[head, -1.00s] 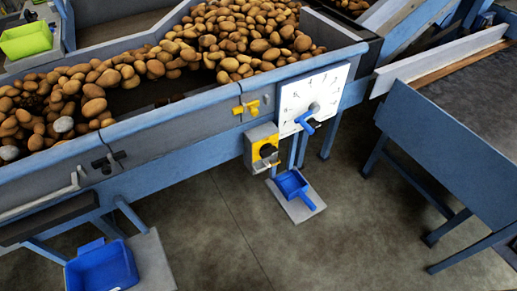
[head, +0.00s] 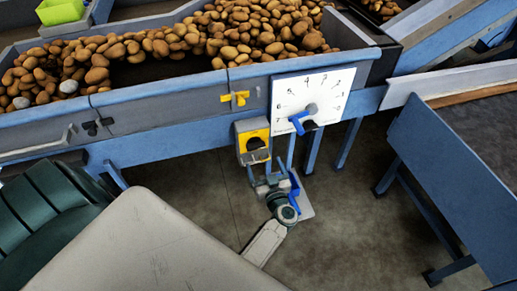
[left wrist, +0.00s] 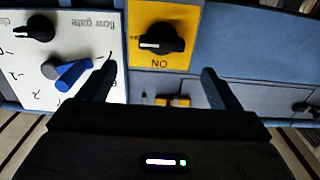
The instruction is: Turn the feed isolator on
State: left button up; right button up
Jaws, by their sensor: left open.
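The feed isolator is a grey box with a yellow face (head: 253,134) and a black rotary knob (head: 255,145), mounted on the front of the grader. In the left wrist view the yellow face (left wrist: 183,62) is upside down, with the black knob (left wrist: 160,39) and "ON" below it. The knob's white mark lies sideways, pointing left there. My left gripper (head: 266,171) is open and empty just below and in front of the isolator. In the wrist view its fingers (left wrist: 157,76) are spread either side of the knob's line, apart from it. My right gripper is not in view.
Right of the isolator is a white dial plate (head: 325,85) with a blue pointer (head: 298,122). A yellow valve handle (head: 238,97) sits above left. A blue-sided table (head: 440,170) stands right.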

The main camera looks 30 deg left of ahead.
aim_at(257, 148)
pick_arm(q)
jog(key=p+x, duration=0.1)
jog(key=x, duration=0.7)
jog(key=shift+w+a, duration=0.15)
jog(key=shift+a, duration=0.15)
jog(key=c, duration=1)
